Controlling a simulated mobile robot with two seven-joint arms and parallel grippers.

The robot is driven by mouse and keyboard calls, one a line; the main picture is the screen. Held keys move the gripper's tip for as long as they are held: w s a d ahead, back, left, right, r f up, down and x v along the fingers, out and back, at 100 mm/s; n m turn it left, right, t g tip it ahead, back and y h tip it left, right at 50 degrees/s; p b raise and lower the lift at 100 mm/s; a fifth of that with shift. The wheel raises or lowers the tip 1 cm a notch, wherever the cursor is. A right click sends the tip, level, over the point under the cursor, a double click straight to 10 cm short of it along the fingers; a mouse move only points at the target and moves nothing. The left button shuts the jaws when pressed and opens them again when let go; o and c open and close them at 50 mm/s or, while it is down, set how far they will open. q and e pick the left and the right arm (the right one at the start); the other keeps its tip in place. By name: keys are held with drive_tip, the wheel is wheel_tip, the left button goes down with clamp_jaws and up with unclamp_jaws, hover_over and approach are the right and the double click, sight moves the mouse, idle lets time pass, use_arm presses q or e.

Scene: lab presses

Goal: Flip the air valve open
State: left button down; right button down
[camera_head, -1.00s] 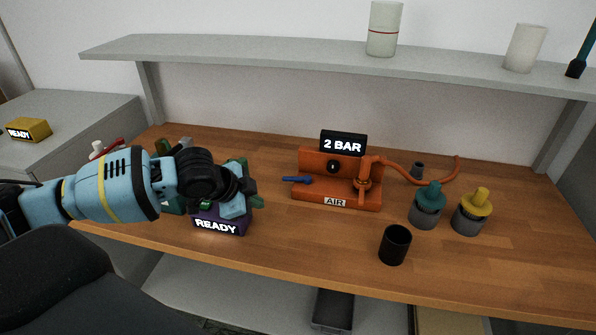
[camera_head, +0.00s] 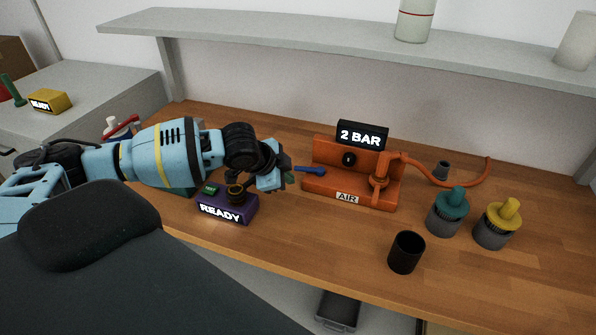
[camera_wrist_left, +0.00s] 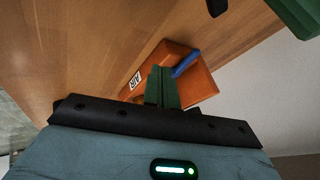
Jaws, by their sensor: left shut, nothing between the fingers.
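The orange air unit (camera_head: 352,188) stands on the wooden bench with an "AIR" label and a black display reading "2 BAR" (camera_head: 362,134). Its blue valve lever (camera_head: 310,170) sticks out to the left. My left gripper (camera_head: 289,177) is shut and empty, just left of the lever's free end. In the left wrist view the closed green fingers (camera_wrist_left: 163,88) point at the orange unit (camera_wrist_left: 203,86), with the blue lever (camera_wrist_left: 187,64) close to their tips. I cannot tell whether they touch. My right gripper is not in view.
A purple box reading "READY" (camera_head: 226,207) sits below my left gripper. A black cup (camera_head: 406,252), a teal-topped pot (camera_head: 449,211) and a yellow-topped pot (camera_head: 496,224) stand to the right. An orange hose (camera_head: 462,184) runs behind them. The bench front middle is clear.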

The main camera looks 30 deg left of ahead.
sight(309, 170)
use_arm(q)
drive_tip(key=x, duration=0.5)
drive_tip(key=shift+w+a+r, duration=0.1)
drive_tip(key=shift+a, duration=0.05)
drive_tip(key=shift+w+a+r, duration=0.1)
drive_tip(key=shift+w+a, duration=0.1)
drive_tip(key=shift+w, duration=0.25)
drive_tip(key=shift+w+a+r, duration=0.1)
drive_tip(key=shift+w+a, duration=0.15)
drive_tip(key=shift+w, duration=0.2)
drive_tip(key=shift+w+a+b, duration=0.3)
drive_tip(key=shift+w+a, duration=0.05)
drive_tip(key=shift+w, duration=0.3)
